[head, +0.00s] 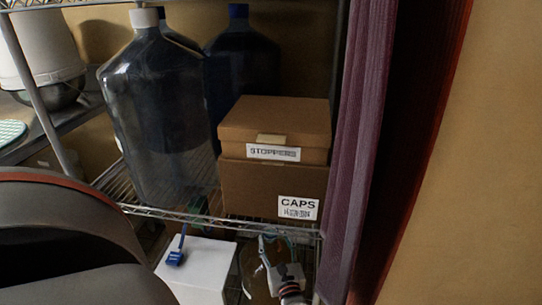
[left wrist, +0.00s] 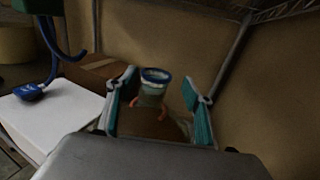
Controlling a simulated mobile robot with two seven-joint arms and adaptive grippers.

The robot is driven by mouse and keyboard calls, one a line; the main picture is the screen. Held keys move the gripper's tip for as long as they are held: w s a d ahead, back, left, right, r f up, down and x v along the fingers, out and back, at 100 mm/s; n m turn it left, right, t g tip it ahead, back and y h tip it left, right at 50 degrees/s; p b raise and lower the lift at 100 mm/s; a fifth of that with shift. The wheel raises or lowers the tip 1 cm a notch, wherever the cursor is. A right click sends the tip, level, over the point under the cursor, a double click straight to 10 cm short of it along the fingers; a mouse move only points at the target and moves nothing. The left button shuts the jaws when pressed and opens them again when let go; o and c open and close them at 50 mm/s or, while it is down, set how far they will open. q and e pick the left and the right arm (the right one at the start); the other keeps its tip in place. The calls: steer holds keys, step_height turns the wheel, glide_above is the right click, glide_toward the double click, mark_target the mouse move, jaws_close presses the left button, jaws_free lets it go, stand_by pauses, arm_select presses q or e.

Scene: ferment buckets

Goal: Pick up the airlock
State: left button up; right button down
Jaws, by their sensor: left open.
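A small clear cup-like piece with a blue rim, which looks like the airlock (left wrist: 152,88), stands upright between my fingers in the left wrist view. Small orange-red bits show at its lower sides. Its base is hidden behind my gripper body. My left gripper (left wrist: 161,82) is open, with one teal-padded finger on each side of the piece. A gap shows on the right, and the left finger is closer to it. In the head view my left gripper (head: 278,256) is low on the lower shelf, where I cannot make out the airlock clearly. My right gripper is not in view.
A white box (head: 199,265) with a blue tool (head: 175,258) on it stands left of the gripper. The wire shelf edge (head: 170,213) runs above, bearing large bottles (head: 160,110) and cardboard boxes (head: 268,185). A purple curtain (head: 355,150) hangs at the right.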

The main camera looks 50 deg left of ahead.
mark_target(272, 237)
arm_select(q)
steer(key=x, duration=0.5)
steer(key=shift+s+a+f, duration=0.2)
steer(key=shift+a+f, duration=0.05)
steer(key=c, duration=1.3)
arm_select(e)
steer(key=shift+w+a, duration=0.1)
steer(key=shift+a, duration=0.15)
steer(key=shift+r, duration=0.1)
